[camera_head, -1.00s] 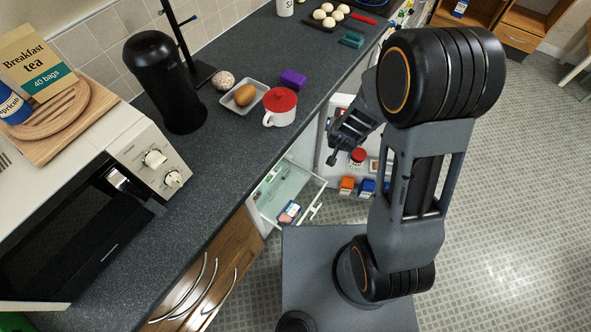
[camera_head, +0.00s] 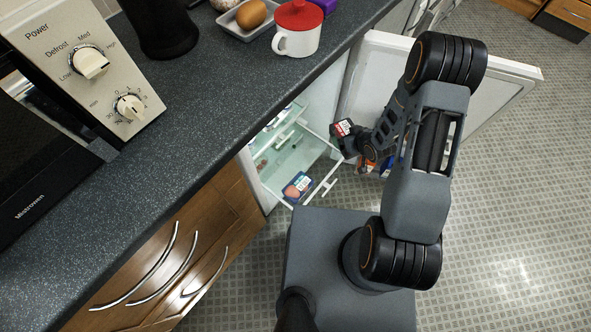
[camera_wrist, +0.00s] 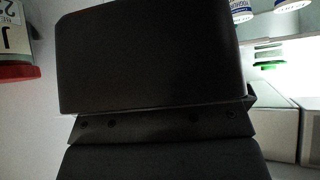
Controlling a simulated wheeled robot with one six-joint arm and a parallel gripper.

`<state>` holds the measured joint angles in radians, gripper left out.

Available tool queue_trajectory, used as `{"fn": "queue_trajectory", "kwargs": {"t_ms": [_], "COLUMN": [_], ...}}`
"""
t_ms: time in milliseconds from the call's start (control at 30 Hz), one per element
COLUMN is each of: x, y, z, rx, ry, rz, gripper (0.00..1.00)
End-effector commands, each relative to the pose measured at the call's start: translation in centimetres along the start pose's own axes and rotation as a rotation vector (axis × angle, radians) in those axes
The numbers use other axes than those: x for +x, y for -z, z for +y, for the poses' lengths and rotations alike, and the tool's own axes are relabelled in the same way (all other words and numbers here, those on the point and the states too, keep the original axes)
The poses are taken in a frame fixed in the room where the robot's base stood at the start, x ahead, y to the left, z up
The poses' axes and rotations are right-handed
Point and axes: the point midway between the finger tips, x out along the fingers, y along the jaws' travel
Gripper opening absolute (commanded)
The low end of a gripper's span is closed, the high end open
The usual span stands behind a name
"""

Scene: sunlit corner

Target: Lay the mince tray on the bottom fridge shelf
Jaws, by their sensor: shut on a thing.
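The mince tray (camera_head: 343,129), small and dark with a red and white label, is at the end of my arm, by the open fridge. My gripper (camera_head: 352,143) is shut on it. In the wrist view a dark block, apparently the tray (camera_wrist: 150,55), fills the middle and hides much of what lies beyond. The fridge (camera_head: 318,95) stands open under the counter. A clear drawer (camera_head: 318,152) is pulled out low in it, below and left of the tray. The bottom shelf is hard to make out.
The open fridge door (camera_head: 385,62) is behind and right of my arm. A blue and pink pack (camera_head: 297,187) lies in the drawer. The wrist view shows a red-lidded jar (camera_wrist: 14,40) at left and yoghurt pots (camera_wrist: 241,8) at upper right. The counter edge (camera_head: 235,140) overhangs at left.

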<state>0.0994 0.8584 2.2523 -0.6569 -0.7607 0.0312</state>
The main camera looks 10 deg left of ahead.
Motion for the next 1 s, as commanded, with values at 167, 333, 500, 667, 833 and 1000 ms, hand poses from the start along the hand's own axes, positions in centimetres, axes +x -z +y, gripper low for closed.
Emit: {"fn": "queue_trajectory", "kwargs": {"t_ms": [167,333,500,667,833,1000], "x": [5.8,8.6,10.0,10.8,13.4,17.7], "y": [-7.3,-11.7,-14.5,-15.6,-15.1,-13.6], "z": [-2.6,-4.8,-6.3,-7.0,-6.6,-5.5], "rx": [-0.127,-0.223,-0.283,-0.314,-0.327,-0.327], "ry": [0.130,0.223,0.282,0.309,0.318,0.317], "rz": [-0.002,-0.001,0.000,0.001,0.003,0.004], "gripper": [0.52,0.52,0.52,0.52,0.52,0.52]}}
